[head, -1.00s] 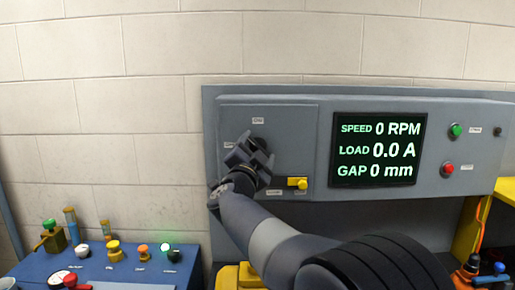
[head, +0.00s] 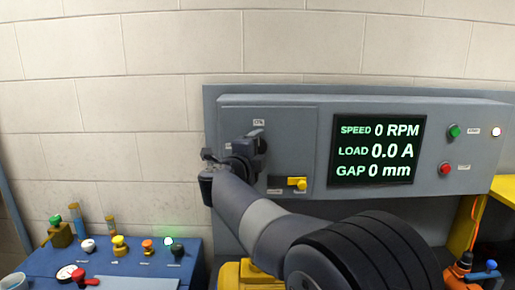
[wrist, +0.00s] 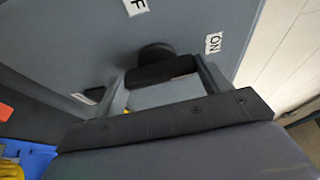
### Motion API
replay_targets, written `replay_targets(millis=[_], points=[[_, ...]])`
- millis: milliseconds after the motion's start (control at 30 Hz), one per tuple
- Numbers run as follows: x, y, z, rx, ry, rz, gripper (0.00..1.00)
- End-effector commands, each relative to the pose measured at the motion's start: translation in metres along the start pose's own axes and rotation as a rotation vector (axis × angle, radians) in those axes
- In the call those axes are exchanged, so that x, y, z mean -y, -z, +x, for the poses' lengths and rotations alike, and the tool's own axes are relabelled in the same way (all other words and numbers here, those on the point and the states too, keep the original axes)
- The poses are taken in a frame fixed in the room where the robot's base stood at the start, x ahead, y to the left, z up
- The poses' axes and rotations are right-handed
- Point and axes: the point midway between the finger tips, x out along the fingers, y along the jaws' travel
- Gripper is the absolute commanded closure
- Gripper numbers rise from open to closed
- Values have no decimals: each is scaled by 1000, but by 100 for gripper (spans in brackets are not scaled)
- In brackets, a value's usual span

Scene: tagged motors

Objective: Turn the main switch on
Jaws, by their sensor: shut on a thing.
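The main switch is a black rotary knob (wrist: 155,52) on the grey panel, seen in the wrist view with its bar handle (wrist: 160,73) between my fingers. An ON label (wrist: 213,43) sits to its right, and a partly cut-off label ending in F (wrist: 136,7) is above. My gripper (wrist: 165,88) is shut on the knob's handle. In the head view my gripper (head: 240,157) is at the panel's left part, turned sideways, and largely hides the switch. I cannot tell exactly which label the handle points to.
The display (head: 377,150) reads 0 RPM, 0.0 A and 0 mm. A small lamp (head: 496,132) at the panel's right glows white. A yellow slider (head: 297,183) is close to my wrist. A blue console (head: 130,262) with several knobs stands at lower left.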

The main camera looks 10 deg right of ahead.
Motion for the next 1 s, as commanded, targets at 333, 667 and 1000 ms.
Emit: replay_targets(millis=[333,667,1000], points=[[-1,0,0,-1,-18,39,50],[-2,0,0,-1,-19,40,23],[-1,0,0,0,-16,37,5]])
